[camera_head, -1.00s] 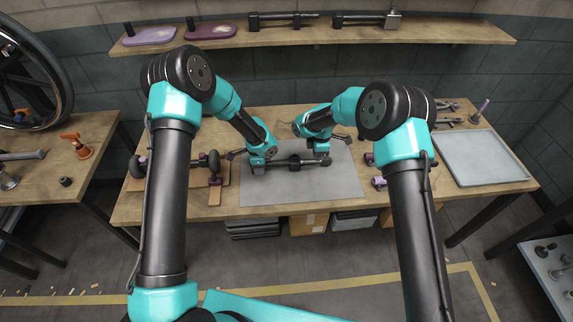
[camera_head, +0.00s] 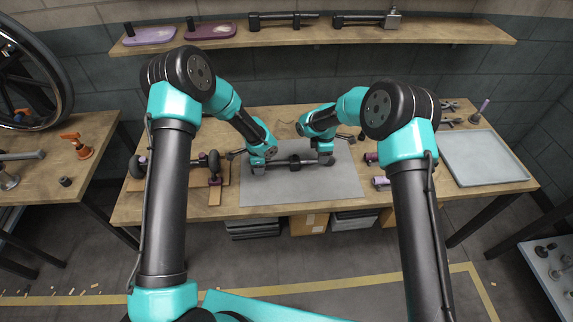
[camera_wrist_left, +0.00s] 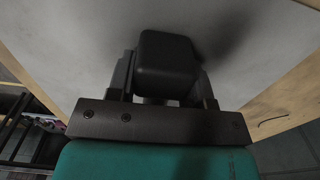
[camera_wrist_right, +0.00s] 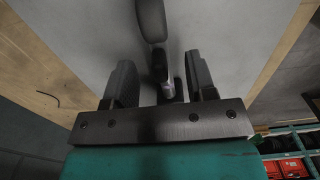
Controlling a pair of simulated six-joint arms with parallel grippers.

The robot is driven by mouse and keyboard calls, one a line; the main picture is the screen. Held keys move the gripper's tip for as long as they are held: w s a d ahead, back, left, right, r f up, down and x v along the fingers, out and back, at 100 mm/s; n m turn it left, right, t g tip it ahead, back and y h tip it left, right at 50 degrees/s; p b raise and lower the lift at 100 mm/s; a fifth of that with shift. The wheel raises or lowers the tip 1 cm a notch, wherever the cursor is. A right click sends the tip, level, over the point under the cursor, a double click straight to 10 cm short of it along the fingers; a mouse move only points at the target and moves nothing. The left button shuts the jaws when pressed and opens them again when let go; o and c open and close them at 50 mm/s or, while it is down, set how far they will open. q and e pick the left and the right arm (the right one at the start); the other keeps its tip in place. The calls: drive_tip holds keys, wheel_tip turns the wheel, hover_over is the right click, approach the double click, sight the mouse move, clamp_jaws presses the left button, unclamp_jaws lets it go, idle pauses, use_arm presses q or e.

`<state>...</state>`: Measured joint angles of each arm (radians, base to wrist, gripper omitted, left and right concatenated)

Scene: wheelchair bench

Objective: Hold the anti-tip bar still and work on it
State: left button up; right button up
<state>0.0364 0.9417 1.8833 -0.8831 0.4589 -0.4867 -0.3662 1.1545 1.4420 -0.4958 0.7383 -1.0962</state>
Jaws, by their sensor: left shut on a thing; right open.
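The anti-tip bar (camera_head: 295,164), a dark bar with a thicker middle piece, lies across the grey mat (camera_head: 290,192). My left gripper (camera_head: 257,166) is shut on its left end. In the left wrist view a black block-like end of the bar (camera_wrist_left: 167,65) sits between the fingers. My right gripper (camera_head: 325,158) is at the bar's right end and hides it in the head view.
An assembly with dark wheels (camera_head: 213,163) lies left of the mat. Small purple-and-dark parts (camera_head: 380,182) lie right of the mat. A pale tray (camera_head: 484,158) is at the table's right. A shelf (camera_head: 310,35) holds bars and purple trays. The mat's front is clear.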

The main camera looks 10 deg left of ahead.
drive_tip(key=shift+r, duration=0.1)
drive_tip(key=shift+r, duration=3.4)
use_arm(q)
drive_tip(key=o, duration=1.2)
wheel_tip(320, 180, up, 12)
drive_tip(key=shift+d, duration=0.1)
use_arm(e)
drive_tip(key=shift+r, duration=0.1)
